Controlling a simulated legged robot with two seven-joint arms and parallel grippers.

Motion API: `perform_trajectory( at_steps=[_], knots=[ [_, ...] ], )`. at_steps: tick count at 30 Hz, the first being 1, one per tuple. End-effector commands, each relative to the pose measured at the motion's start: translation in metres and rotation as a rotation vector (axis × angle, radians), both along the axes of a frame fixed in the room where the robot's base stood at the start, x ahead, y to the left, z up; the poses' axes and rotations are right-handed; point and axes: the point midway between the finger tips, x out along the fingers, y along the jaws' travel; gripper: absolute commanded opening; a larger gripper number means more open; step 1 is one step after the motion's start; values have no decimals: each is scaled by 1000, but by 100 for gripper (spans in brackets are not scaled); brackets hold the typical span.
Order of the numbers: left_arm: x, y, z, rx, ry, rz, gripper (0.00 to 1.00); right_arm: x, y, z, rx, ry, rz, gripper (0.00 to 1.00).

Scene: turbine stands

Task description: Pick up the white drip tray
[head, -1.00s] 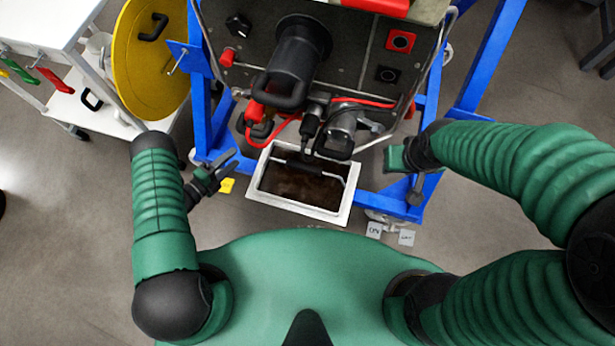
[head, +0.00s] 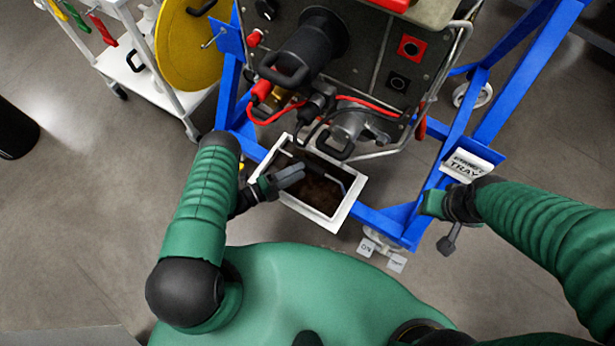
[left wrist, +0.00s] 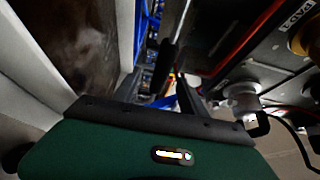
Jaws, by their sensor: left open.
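The white drip tray (head: 338,222) is a rectangular open box with dark brown contents and a thin bar handle (head: 335,176) across it. It sits below the machine, inside the blue frame. My left gripper (head: 291,175) is open over the tray's left side, near the handle's left end; I cannot tell whether it touches. In the left wrist view, the tray's pale wall (left wrist: 28,55) and dark inside fill the left. My right gripper (head: 440,225) is to the right of the tray, apart from it, beside the blue frame; its fingers are unclear.
The dark machine panel (head: 375,60) with a black cylinder and red hoses hangs just beyond the tray. Blue frame bars (head: 390,222) run close to its right. A white label (head: 467,164) sits on the frame. A yellow disc (head: 188,45) stands at upper left.

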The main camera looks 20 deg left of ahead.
Motion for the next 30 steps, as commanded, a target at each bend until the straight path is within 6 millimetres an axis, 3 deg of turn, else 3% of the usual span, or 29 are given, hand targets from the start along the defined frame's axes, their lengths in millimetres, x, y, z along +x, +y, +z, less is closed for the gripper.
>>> perform_trajectory(
  at_steps=[12, 21, 30],
  knots=[
    [50, -35, -4, -8, -2, 1, 49, 0, -1, -24, 0, 1, -1, 36],
    [56, -44, -1, -2, 1, 1, 49, 0, -1, -24, 0, 0, -1, 36],
    [56, -43, -1, -4, 1, 1, 10, 0, -1, -24, 0, 0, -2, 36]
  ],
)
